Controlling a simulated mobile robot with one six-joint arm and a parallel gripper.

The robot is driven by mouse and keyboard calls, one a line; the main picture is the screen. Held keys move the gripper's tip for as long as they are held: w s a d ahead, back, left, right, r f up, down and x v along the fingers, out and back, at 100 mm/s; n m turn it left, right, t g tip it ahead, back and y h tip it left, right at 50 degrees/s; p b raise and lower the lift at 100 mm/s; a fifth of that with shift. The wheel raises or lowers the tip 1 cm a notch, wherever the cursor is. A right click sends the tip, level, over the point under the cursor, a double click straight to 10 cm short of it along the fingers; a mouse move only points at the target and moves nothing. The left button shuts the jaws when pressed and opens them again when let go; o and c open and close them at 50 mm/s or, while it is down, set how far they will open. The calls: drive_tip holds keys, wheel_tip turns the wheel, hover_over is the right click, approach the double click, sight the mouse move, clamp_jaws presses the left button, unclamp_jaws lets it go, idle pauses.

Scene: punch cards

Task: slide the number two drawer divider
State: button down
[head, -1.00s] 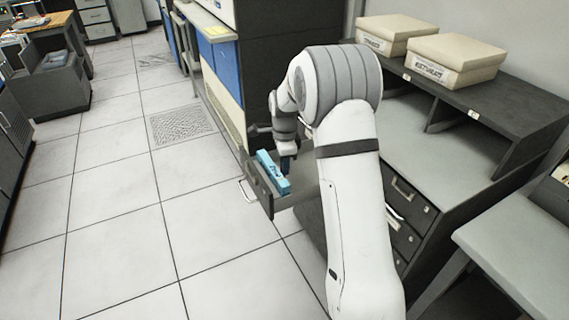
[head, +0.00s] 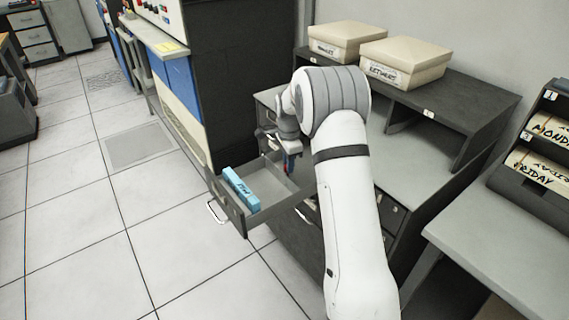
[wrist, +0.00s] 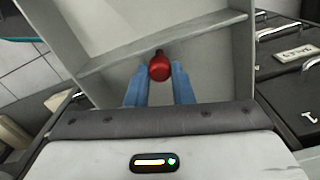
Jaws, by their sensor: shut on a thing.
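The open grey drawer (head: 232,217) sticks out from the cabinet in the head view. Its divider (wrist: 205,32) is a thin grey bar crossing the drawer in the wrist view, with a round red knob (wrist: 160,67) on it. My gripper (wrist: 160,82) has its blue fingers on either side of the knob and is shut on it. A light-blue block of cards (head: 240,189) lies near the drawer front, apart from my gripper.
The cabinet has more drawers (head: 391,213), closed and right of the open one. Two lidded boxes (head: 346,42) stand on the dark shelf (head: 470,105). A grey table (head: 500,250) is at the right.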

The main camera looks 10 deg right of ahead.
drive_tip(key=c, duration=1.3)
unclamp_jaws()
drive_tip(key=shift+a, duration=0.1)
drive_tip(key=shift+o, duration=0.2)
wheel_tip(320, 180, up, 8)
drive_tip(key=shift+f, duration=0.15)
